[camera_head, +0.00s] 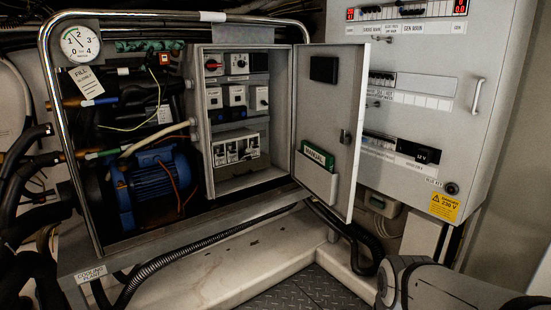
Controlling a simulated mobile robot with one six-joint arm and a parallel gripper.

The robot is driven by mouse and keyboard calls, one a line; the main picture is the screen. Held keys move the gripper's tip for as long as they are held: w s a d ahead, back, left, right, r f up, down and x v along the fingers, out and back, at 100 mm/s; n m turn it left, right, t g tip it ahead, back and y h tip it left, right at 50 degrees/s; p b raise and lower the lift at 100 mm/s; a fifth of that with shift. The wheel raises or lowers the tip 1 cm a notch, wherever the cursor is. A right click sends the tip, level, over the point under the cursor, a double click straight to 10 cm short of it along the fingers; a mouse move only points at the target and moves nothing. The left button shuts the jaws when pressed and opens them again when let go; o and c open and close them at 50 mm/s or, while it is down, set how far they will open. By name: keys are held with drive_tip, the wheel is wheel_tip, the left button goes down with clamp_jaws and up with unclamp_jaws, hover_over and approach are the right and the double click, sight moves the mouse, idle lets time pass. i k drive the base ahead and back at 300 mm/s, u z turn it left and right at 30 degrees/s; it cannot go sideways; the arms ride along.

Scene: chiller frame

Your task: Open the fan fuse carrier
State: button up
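The small grey control box (202,165) stands open in the middle of the view. Low inside it sits a grey block with a row of pale modules (235,149), which look like fuse carriers. Their labels are too small to read, so I cannot tell which one is the fan's or whether any is open. The box's door (340,105) is swung open to the right. It bears a black block, a latch and a pocket with a green manual. My gripper is not in view; only part of my grey arm shows at the lower right.
A chrome tube frame (45,85) surrounds the box, a blue motor (150,185), hoses and a gauge (80,43). A larger grey panel (435,120) with switches and a handle (478,95) stands at right. Black hoses run below the door. Open space lies before the box.

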sight(242, 155)
drive_tip(key=u, duration=0.25)
drive_tip(key=i, duration=1.25)
drive_tip(key=u, duration=0.45)
drive_tip(key=k, duration=0.95)
drive_tip(key=u, duration=0.15)
drive_tip(key=i, duration=0.9)
drive_tip(key=z, duration=0.05)
